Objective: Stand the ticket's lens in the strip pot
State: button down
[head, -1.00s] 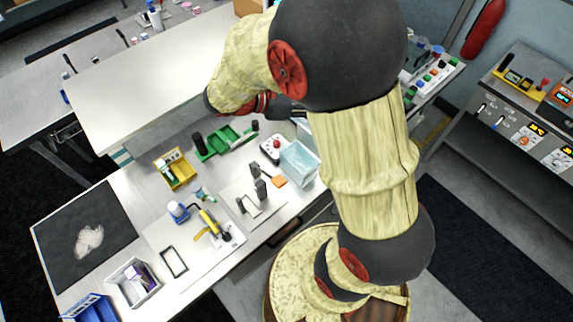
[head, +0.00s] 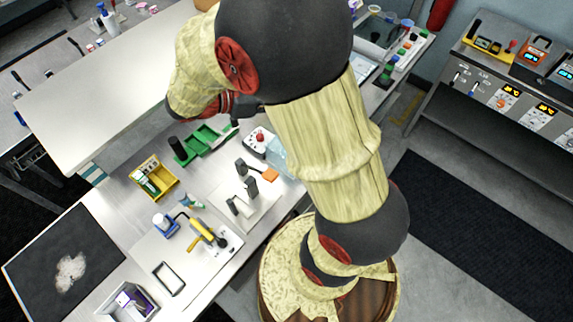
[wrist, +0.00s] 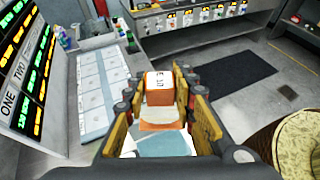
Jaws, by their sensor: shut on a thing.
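My gripper (wrist: 161,98) shows in the wrist view, its yellow-brown fingers on both sides of an orange block with a white lettered top (wrist: 160,86). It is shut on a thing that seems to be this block. An orange, white and teal piece (wrist: 165,144) lies nearer the camera between the fingers; I cannot tell whether it joins the block. In the head view my arm hides the gripper. I cannot say for sure which thing is the lens or the strip pot. A dark board with lit rows and the words ONE and TWO (wrist: 28,75) stands at the wrist view's left.
A pale sheet with marked cells (wrist: 101,88) lies beside the board. In the head view the bench carries a yellow tray (head: 167,189), a green tray (head: 203,139) and a pale blue tank (head: 280,157) partly behind my arm. Open floor (head: 445,215) lies to the right.

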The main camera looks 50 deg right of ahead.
notch_tip(320, 180, down, 5)
jog(key=b, duration=0.3)
jog(key=shift+f+b, duration=0.1)
jog(key=shift+b, duration=0.3)
notch_tip(320, 180, down, 17)
jog(key=b, duration=0.3)
jog(key=shift+f, duration=0.2)
jog(key=c, duration=1.9)
grip_release()
jog(key=shift+f, duration=0.15)
jog(key=shift+o, duration=0.8)
